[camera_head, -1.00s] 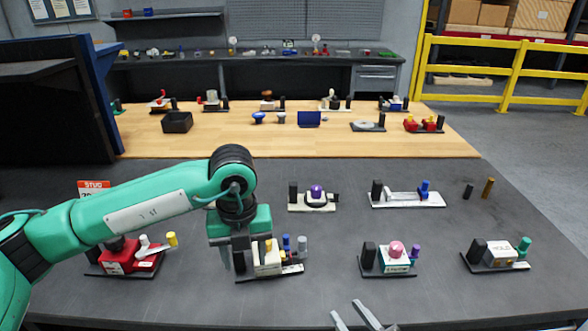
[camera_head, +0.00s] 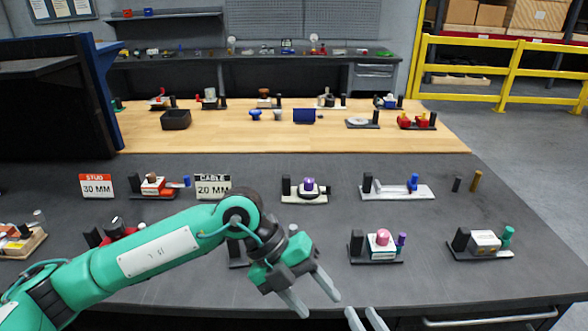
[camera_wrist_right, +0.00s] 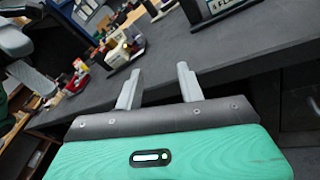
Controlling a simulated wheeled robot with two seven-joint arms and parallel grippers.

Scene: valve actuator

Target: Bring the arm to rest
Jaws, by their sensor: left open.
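My left arm, green and black, reaches in from the left in the head view. Its gripper (camera_head: 320,306) is open and empty, tilted down and to the right near the table's front edge. My right gripper (camera_head: 362,312) shows only its fingertips at the bottom of the head view. In the right wrist view its fingers (camera_wrist_right: 158,80) are apart with nothing between them. The left arm partly hides a red device (camera_head: 120,232) and a device behind its wrist. The pink-knobbed device (camera_head: 381,242) stands to the right of the left gripper, apart from it.
The dark table (camera_head: 330,232) holds several small devices on plates. A purple-knobbed device (camera_head: 307,190), a blue-handled one (camera_head: 400,188) and a green-knobbed one (camera_head: 484,241) stand on it. Two label signs (camera_head: 97,186) stand at left. A yellow rail (camera_head: 500,62) is far right.

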